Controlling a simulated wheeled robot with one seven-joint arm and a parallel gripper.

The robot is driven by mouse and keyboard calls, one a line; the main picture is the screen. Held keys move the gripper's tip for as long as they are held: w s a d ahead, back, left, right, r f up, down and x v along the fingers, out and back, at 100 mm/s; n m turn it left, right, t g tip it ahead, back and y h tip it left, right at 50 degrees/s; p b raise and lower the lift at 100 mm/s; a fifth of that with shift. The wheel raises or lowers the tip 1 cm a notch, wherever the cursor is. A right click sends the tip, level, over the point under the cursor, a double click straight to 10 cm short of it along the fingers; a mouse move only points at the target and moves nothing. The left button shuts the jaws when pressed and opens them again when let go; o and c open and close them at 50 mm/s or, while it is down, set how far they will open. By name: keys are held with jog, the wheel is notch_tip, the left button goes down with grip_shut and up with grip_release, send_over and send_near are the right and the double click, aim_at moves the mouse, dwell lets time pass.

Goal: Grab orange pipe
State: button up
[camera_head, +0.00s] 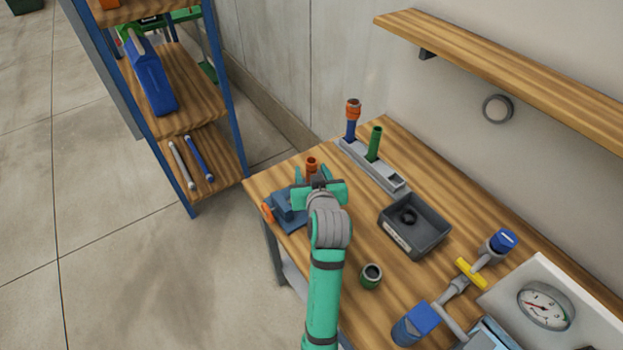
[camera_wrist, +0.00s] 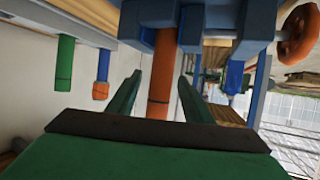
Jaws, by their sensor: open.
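The orange pipe (camera_head: 311,168) stands upright at the blue vise (camera_head: 288,207) on the left end of the wooden bench. In the wrist view the orange pipe (camera_wrist: 163,70) reaches between the blue vise jaws (camera_wrist: 205,22). My gripper (camera_head: 312,176) is at the vise with its fingers apart. In the wrist view my gripper (camera_wrist: 160,80) has one green finger on each side of the pipe, with a visible gap on both sides. My wrist hides part of the vise and the lower pipe in the head view.
A grey rack (camera_head: 370,166) holds a blue pipe with an orange top (camera_head: 352,120) and a green pipe (camera_head: 374,143). A dark tray (camera_head: 430,240) with a black ring and a green collar (camera_head: 371,276) are nearby. The vise's orange handle (camera_wrist: 298,35) sticks out. A shelf unit (camera_head: 150,100) stands left.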

jog(key=c, duration=1.1)
jog(key=shift+r, duration=0.15)
